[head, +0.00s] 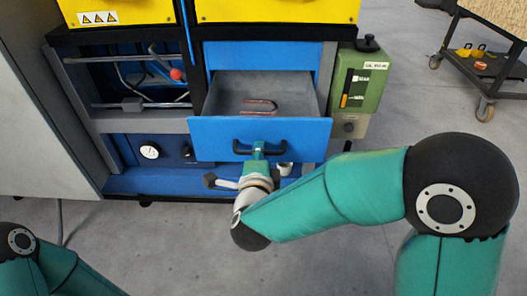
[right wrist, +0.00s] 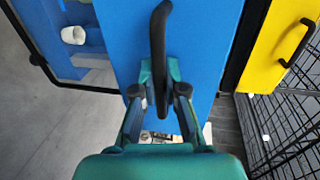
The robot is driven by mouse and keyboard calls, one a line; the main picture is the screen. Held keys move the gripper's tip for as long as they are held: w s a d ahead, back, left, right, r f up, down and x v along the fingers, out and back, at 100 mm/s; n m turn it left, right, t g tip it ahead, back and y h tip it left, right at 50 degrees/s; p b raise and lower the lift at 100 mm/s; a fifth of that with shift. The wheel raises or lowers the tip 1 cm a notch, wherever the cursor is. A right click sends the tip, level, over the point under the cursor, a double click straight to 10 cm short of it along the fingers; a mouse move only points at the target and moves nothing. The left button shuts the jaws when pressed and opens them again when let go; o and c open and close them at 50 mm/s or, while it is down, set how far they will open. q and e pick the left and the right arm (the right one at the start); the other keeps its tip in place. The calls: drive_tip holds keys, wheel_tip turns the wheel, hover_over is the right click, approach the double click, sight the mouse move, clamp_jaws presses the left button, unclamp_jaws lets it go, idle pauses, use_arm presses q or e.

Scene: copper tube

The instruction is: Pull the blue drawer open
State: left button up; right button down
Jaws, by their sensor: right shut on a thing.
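The blue drawer (head: 222,132) is pulled out from the cabinet, and its grey inside shows from above. A copper tube bent in a U (head: 259,106) lies in it. The drawer's black handle (head: 243,151) is on the middle of the front. My right gripper (head: 259,152) is shut on the handle. In the right wrist view, the blue front (right wrist: 212,50) fills the middle, and the fingers (right wrist: 160,98) are on both sides of the black handle (right wrist: 158,40). My left gripper is out of view; only part of my left arm shows at the lower left.
A green box (head: 358,82) stands right of the drawer. Left of it is an open bay with pipes and a red knob (head: 176,74), above a panel with a white gauge (head: 150,151). A wheeled cart (head: 485,70) stands at the far right. The grey floor is clear in front.

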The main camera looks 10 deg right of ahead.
drive_tip(key=shift+a+f, duration=0.2)
drive_tip(key=shift+a, duration=0.2)
drive_tip(key=c, duration=1.2)
unclamp_jaws()
drive_tip(key=shift+d+r, duration=0.1)
drive_tip(key=shift+d, duration=0.1)
drive_tip(key=v, duration=1.2)
drive_tip(key=shift+d, duration=0.1)
